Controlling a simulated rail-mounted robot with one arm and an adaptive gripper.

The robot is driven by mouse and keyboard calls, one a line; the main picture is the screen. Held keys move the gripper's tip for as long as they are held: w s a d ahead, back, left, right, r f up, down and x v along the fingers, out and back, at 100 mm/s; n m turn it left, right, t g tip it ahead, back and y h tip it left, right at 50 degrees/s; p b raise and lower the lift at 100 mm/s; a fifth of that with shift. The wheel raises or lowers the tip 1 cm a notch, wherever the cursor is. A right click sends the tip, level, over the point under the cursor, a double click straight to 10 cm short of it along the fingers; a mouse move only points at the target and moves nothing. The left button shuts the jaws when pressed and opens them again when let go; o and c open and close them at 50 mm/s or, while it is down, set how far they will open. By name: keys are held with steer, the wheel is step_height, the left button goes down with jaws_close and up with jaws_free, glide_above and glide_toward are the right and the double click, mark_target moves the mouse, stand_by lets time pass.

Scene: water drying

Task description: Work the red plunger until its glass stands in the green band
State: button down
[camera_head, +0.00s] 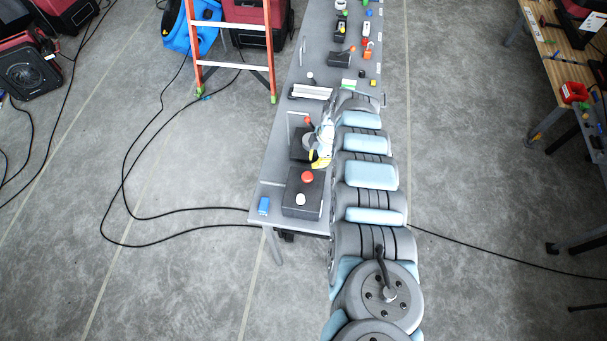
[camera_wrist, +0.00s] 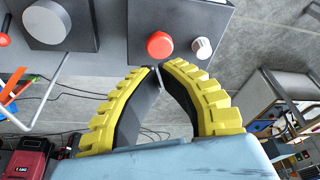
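The red plunger (camera_head: 307,176) is a round cap on a dark block (camera_head: 291,207) near the front end of the long grey table. In the wrist view the red plunger (camera_wrist: 159,45) is just beyond my fingertips. My gripper (camera_head: 320,163) is above the table, close behind the plunger in the head view. In the wrist view my gripper (camera_wrist: 159,68) has its yellow ribbed fingers bowed with the tips drawn together, and nothing shows held. Contact with the cap cannot be told. A pale knob (camera_head: 300,199) sits beside the plunger. No glass or green band can be made out.
A second dark block with a round grey part (camera_wrist: 47,22) and a red lever (camera_head: 308,119) is close by. More devices, including an orange piece (camera_head: 369,49), stand farther along the table (camera_head: 272,160).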

mark_target(310, 175)
stand_by(0.3)
steer(key=shift+b+x, duration=2.4)
steer(key=shift+x, duration=1.1)
steer(key=shift+w, duration=0.1)
steer(key=b+x, duration=0.2)
steer(key=shift+d+f, duration=0.2)
steer(key=shift+f, duration=0.2)
steer(key=shift+r, duration=0.25)
steer(key=shift+w+d+r+b, duration=0.2)
steer(key=shift+d+b, duration=0.15)
steer(key=shift+d, duration=0.35)
steer(key=shift+w+d+r+b, duration=0.2)
steer(key=shift+d+b, duration=0.15)
steer(key=shift+d, duration=0.5)
steer(key=shift+r, duration=0.1)
steer(key=shift+r, duration=0.15)
